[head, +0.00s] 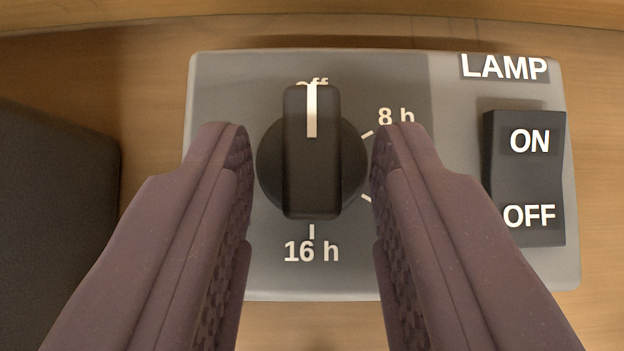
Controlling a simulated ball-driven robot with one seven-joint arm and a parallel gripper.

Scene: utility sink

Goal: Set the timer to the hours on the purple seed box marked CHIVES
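The timer dial (312,180) is a black round knob with a raised bar and a white line. The white line points up at "off". Labels "8 h" at upper right and "16 h" at the bottom show on the grey timer panel (225,75). A tick at lower right has its label hidden behind my right finger. My gripper (312,150) is open, with one finger on each side of the knob and a visible gap to it. Nothing is between the fingers but the knob. The purple seed box marked CHIVES is not in view.
A black rocker switch (525,178) marked ON and OFF, under a LAMP label (504,68), sits on the right of the same panel. A dark object (55,215) stands at the left.

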